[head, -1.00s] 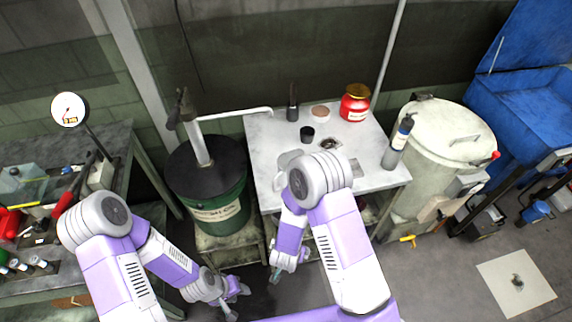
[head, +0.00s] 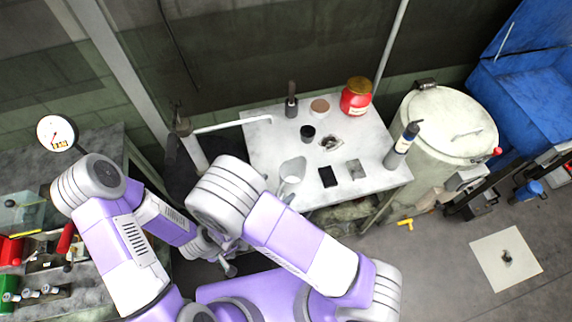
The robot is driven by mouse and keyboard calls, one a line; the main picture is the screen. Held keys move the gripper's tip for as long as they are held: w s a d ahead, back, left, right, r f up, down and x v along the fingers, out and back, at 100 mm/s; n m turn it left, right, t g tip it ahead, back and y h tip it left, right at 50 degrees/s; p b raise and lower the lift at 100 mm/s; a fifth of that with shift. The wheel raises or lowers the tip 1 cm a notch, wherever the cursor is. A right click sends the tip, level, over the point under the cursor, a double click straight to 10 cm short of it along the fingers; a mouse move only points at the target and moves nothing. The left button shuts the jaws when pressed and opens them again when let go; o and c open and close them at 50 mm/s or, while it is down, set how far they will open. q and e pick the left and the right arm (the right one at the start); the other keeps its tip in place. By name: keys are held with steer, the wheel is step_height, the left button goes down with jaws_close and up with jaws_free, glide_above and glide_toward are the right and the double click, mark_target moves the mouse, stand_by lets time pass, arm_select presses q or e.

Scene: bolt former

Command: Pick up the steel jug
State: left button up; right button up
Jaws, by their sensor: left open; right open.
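The steel jug (head: 292,171) is pale grey and stands on the light worktable at its left front part, with its lower left side close to my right arm in the picture. My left gripper (head: 228,265) is low, in front of and left of the table, apart from the jug. It is open, and I see nothing in it.
A pale lidded drum (head: 450,125) stands to the right.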

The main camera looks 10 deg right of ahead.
mark_target(285, 181)
steer(key=x, duration=0.2)
steer(key=shift+w+d, duration=0.2)
steer(key=shift+w, duration=0.15)
steer(key=shift+w+d+f, duration=0.1)
steer(key=shift+d+f, duration=0.05)
steer(key=shift+d, duration=0.2)
steer(key=x, duration=0.4)
steer(key=shift+w, duration=0.1)
steer(key=shift+c, duration=0.3)
steer(key=c, duration=1.2)
